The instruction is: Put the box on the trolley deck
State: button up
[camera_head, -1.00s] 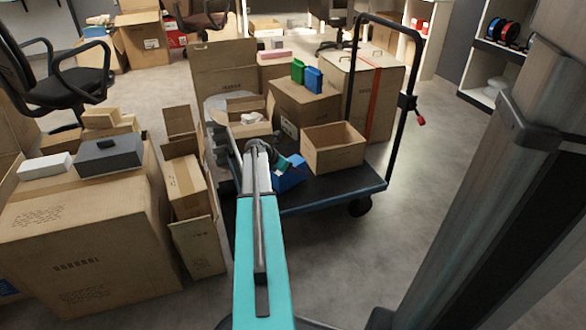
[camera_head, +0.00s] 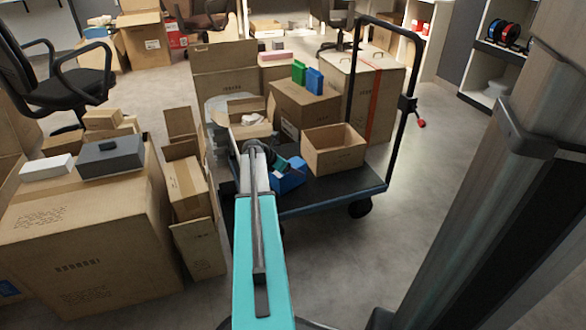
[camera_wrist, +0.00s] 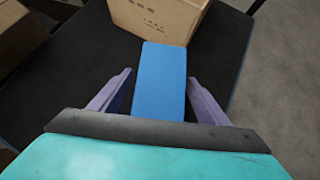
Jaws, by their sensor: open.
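A blue box (camera_head: 289,181) rests on the near left part of the dark trolley deck (camera_head: 325,187). In the wrist view the blue box (camera_wrist: 163,75) lies between the two fingers of my gripper (camera_wrist: 160,82). The fingers are open, with a gap showing on each side of the box. The near end of the box is hidden by my gripper body. In the head view my arm hides part of the deck and box. The bare deck also shows in the wrist view (camera_wrist: 75,75).
An open-topped carton (camera_head: 333,153) stands on the deck just beyond the blue box. A larger carton (camera_head: 305,108) carries green and blue items behind it. The trolley handle (camera_head: 399,120) rises at right. Cartons crowd the left; floor (camera_head: 440,180) right of the trolley is clear.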

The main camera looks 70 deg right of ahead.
aim_at(277, 172)
jog(key=p+v, duration=0.4)
jog(key=v, duration=0.6)
jog(key=shift+a+r, duration=0.1)
jog(key=shift+r, duration=0.1)
jog(key=shift+r, duration=0.1)
dwell(0.4)
